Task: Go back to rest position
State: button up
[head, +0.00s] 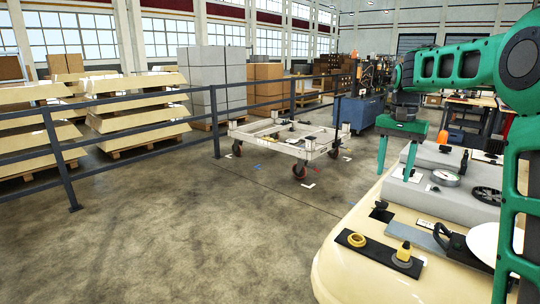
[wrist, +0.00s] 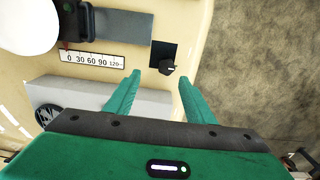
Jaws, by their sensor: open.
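My gripper (head: 396,160) is green and points down over the cream-coloured cab panel (head: 334,262) at the right of the head view. In the wrist view my gripper (wrist: 160,95) shows two green fingers spread well apart with nothing between them. Beyond the fingertips lie a black knob on a dark plate (wrist: 164,57) and a white scale strip (wrist: 93,59) marked 0 to 120. The fingers appear apart from the panel parts.
Floor left of the panel is clear.

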jog(key=s+f+n, duration=0.1)
jog(key=s+f, duration=0.3)
jog(key=s, duration=0.8)
jog(key=s+f, duration=0.4)
jog(key=s, duration=0.9)
jog(key=s+f+n, duration=0.1)
jog(key=s+f, duration=0.3)
jog(key=s, duration=0.9)
jog(key=shift+s+a+f+n, duration=0.2)
jog(key=shift+f+n, duration=0.1)
jog(key=shift+f, duration=0.05)
jog(key=shift+w+f, duration=0.25)
jog(key=shift+w, duration=0.35)
jog(key=shift+o, duration=0.4)
